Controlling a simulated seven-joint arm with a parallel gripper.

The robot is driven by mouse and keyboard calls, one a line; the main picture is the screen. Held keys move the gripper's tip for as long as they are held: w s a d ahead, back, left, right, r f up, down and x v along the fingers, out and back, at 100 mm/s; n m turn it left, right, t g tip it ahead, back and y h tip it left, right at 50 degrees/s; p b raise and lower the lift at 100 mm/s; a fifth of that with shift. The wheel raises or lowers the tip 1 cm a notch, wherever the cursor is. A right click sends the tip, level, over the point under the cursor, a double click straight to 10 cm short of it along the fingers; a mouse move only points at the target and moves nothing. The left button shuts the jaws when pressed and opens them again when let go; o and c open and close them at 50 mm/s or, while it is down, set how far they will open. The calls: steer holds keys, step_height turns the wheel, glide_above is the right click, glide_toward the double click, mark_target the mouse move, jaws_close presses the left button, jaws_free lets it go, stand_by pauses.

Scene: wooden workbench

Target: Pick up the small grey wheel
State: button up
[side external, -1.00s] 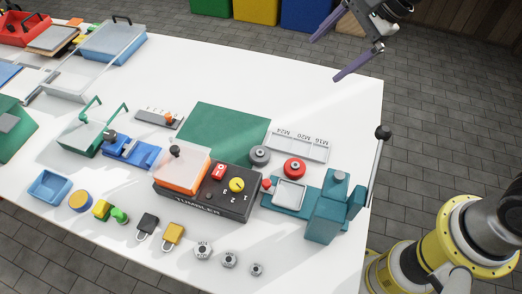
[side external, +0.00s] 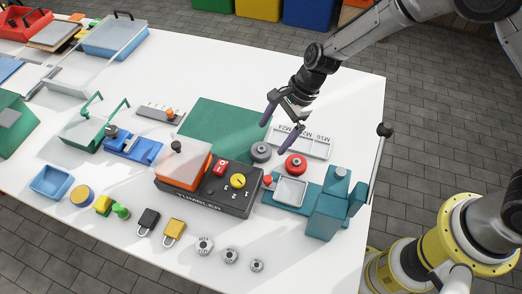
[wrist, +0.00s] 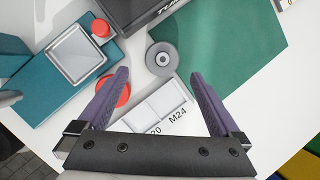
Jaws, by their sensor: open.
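The small grey wheel (side external: 260,153) lies flat on the white table, beside the front right corner of the green mat. It has a raised hub with a dark centre. In the wrist view the grey wheel (wrist: 162,58) shows in full, just beyond the gap between the fingertips. My gripper (side external: 273,137) is open and empty, with purple fingers pointing down towards the wheel. The fingers (wrist: 159,73) appear apart from the wheel; their exact height above it is hard to tell.
A red wheel (side external: 295,163) lies close to the right of the grey one, partly behind a finger in the wrist view. A labelled white tray (side external: 305,146), the black tumbler box (side external: 205,196) and a teal fixture (side external: 327,216) stand nearby. The green mat (side external: 220,125) is bare.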

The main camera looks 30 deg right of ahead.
mark_target(263, 148)
steer(key=shift+x, duration=2.95)
steer(key=shift+w+a, duration=0.15)
steer(key=shift+c, duration=0.2)
